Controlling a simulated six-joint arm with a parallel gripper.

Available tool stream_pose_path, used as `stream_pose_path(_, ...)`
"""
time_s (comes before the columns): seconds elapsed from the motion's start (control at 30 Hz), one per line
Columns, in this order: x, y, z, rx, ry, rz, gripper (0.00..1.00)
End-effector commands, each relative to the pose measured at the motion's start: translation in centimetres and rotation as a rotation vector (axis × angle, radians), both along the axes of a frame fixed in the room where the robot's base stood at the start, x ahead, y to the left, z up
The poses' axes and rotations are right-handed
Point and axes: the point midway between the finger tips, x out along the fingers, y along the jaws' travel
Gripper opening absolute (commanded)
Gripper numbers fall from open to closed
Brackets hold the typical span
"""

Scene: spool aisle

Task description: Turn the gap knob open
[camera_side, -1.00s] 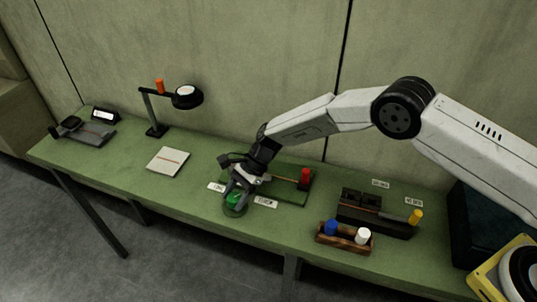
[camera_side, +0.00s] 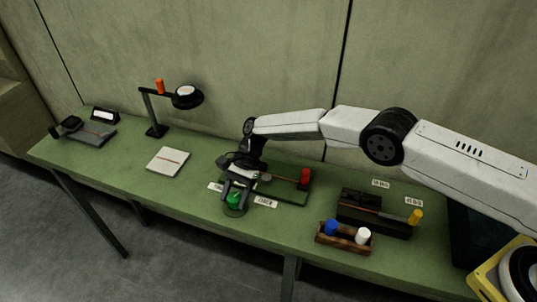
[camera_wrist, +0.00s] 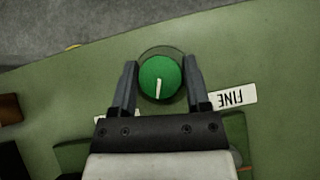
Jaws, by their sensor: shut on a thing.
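A round green knob (camera_side: 234,199) stands on a dark round base near the bench's front edge. In the wrist view the knob (camera_wrist: 160,78) has a white pointer line running from its middle down toward my gripper's palm, slightly left. My gripper (camera_side: 236,203) points down at it, and its fingers (camera_wrist: 160,84) are shut on the knob, one on each side.
Behind my gripper is a green board (camera_side: 291,198) with a red-knobbed lever (camera_side: 305,176). To the right are a wooden rack (camera_side: 343,240) with blue and white pegs and a dark block with a yellow knob (camera_side: 415,217). A lamp (camera_side: 187,97) and white pad (camera_side: 168,162) stand left.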

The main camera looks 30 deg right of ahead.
Motion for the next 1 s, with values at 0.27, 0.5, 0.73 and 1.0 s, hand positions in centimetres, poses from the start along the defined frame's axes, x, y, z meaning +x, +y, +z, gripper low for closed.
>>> stream_pose_path(0.27, -0.06, 0.07, 0.01, 0.002, 0.001, 0.041, 0.02)
stream_pose_path(0.5, -0.08, 0.08, 0.01, 0.002, 0.002, 0.074, 0.02)
stream_pose_path(0.73, -0.09, 0.08, 0.01, 0.002, 0.002, 0.103, 0.02)
stream_pose_path(1.0, -0.08, 0.09, 0.04, 0.001, 0.002, 0.131, 0.02)
